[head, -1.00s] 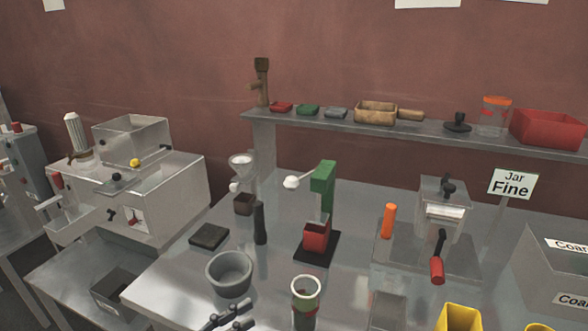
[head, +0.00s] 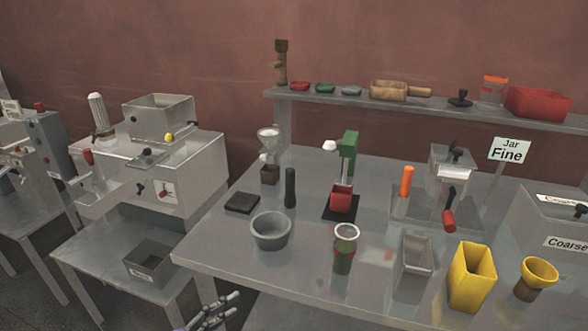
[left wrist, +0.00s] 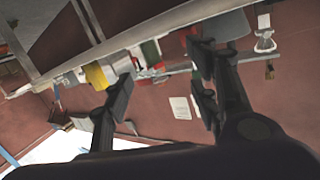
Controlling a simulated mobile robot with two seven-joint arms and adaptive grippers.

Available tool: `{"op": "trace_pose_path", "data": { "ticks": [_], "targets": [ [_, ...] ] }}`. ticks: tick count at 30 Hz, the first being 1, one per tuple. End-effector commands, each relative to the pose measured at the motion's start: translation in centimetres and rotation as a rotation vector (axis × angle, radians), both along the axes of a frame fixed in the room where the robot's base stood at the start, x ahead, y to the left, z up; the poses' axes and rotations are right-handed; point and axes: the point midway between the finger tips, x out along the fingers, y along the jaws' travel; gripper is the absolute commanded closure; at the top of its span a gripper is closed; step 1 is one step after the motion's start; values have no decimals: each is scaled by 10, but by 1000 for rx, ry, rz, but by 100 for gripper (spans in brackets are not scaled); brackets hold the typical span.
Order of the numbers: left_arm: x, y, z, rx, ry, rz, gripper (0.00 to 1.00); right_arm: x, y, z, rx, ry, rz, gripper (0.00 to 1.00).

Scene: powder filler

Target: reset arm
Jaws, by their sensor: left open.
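My left gripper (head: 214,315) shows at the bottom edge of the head view, in front of the metal table's near left corner. In the left wrist view its two dark fingers (left wrist: 163,95) are spread wide apart with nothing between them. That view is tilted and looks past the fingers to the table items and the reddish wall. My right gripper is in neither view.
The metal table (head: 215,255) holds a grey bowl (head: 271,232), a green-and-red jar (head: 344,252), a yellow container (head: 472,278) and a yellow funnel cup (head: 537,278). A lower stand with a black tray (head: 150,262) is at left. A shelf (head: 425,104) runs behind.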

Motion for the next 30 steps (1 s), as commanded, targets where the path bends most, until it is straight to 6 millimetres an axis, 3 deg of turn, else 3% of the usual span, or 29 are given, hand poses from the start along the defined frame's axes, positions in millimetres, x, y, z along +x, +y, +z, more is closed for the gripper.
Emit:
{"op": "trace_pose_path", "data": {
  "ticks": [5, 9, 11, 15, 18, 22, 30],
  "targets": [
    [-8, 23, -53, 82, 82, 148, 46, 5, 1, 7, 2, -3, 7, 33],
    [-31, 46, -104, 139, 190, 291, 46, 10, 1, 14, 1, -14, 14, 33],
    [-50, 59, -131, 161, 259, 367, 46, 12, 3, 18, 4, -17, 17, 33],
    [-114, 83, -189, 198, 442, 550, 46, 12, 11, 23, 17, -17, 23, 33],
    [-161, 91, -217, 195, 554, 653, 46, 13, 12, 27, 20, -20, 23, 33],
    [-203, 91, -231, 157, 644, 738, 46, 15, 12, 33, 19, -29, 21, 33],
    [-207, 90, -232, 151, 653, 745, 46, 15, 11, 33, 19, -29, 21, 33]
  ]
}}
